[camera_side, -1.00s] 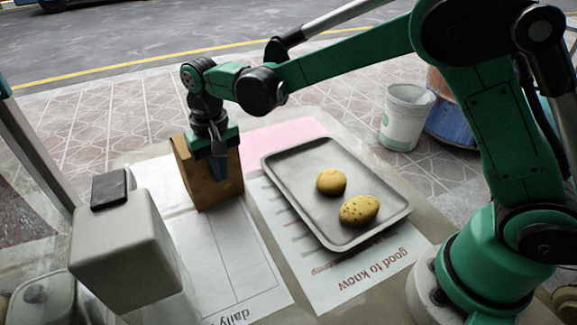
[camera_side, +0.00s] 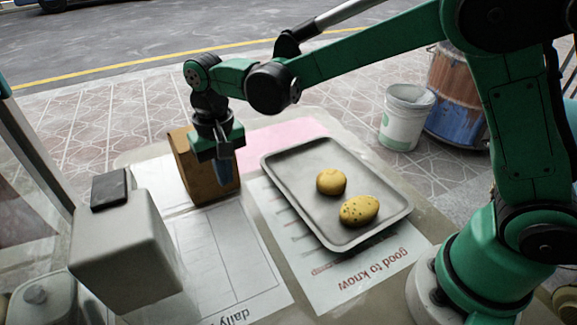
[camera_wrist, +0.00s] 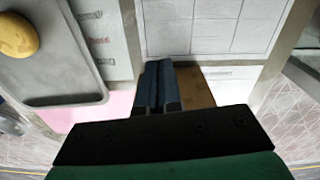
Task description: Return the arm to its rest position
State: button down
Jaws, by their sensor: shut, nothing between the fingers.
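My gripper (camera_side: 221,172) is shut and empty, pointing down. In the side view it hangs in front of the wooden block (camera_side: 184,165), overlapping its right part. In the wrist view its two blue fingers (camera_wrist: 157,85) are together, with the brown block (camera_wrist: 195,87) just behind and to their right. I cannot tell whether the fingers touch the block. My arm is bent and reaches left over the table from its base at the right.
A grey tray (camera_side: 289,153) holds two yellow, roundish items (camera_side: 331,181), (camera_side: 359,210). Printed sheets (camera_side: 235,265) lie on the table. A grey box-shaped device (camera_side: 120,250) stands at the left. A white bucket (camera_side: 400,120) and a rusty blue barrel (camera_side: 455,100) stand beyond the table.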

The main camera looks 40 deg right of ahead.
notch_tip(320, 180, up, 9)
jog(key=s+d+f+n+t, duration=0.2)
jog(key=s+d+t, duration=0.5)
jog(key=s+d, duration=0.4)
jog(key=shift+d+f, duration=0.4)
jog(key=shift+d, duration=0.3)
